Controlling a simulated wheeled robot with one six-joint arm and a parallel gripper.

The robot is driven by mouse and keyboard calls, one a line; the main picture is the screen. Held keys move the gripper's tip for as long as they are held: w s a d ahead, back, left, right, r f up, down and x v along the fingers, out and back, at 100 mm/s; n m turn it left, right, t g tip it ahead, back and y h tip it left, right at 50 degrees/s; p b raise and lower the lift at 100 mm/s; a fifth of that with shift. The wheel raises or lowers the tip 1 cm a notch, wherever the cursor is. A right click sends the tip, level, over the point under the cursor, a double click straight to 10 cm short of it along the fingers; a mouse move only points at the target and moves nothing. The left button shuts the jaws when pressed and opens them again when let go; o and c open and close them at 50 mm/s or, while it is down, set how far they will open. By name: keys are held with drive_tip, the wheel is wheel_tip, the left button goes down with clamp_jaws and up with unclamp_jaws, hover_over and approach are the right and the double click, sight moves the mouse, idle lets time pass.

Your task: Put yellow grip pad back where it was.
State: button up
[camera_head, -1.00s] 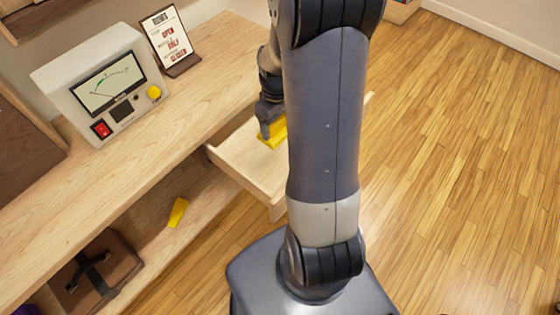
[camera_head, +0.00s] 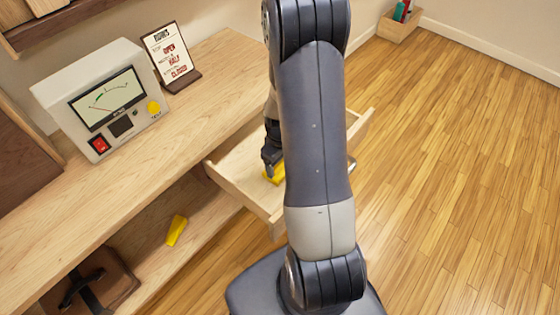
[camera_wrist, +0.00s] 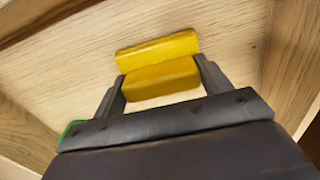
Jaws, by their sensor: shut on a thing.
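In the head view my gripper (camera_head: 272,165) points down into the open drawer (camera_head: 233,170). In the wrist view my gripper (camera_wrist: 160,85) is shut on the yellow grip pad (camera_wrist: 160,80), with one finger at each end. A second yellow face (camera_wrist: 158,48) shows just beyond the fingers; I cannot tell whether it is part of the same pad. The pad also shows in the head view (camera_head: 270,178), partly hidden by my gripper and arm. It is low, over or on the drawer floor; contact cannot be told. Another yellow piece (camera_head: 176,230) lies on the lower shelf.
A meter box (camera_head: 102,98) with a red switch and yellow knob stands on the wooden counter (camera_head: 205,100), beside a sign (camera_head: 170,55). A dark brown case (camera_head: 92,283) sits on the lower shelf. Drawer walls surround my gripper. The floor at right is clear.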

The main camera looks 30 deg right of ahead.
drive_tip(key=shift+f, duration=0.1)
drive_tip(key=o, duration=1)
wheel_tip(320, 180, up, 12)
drive_tip(key=p, duration=0.1)
drive_tip(key=shift+r, duration=0.2)
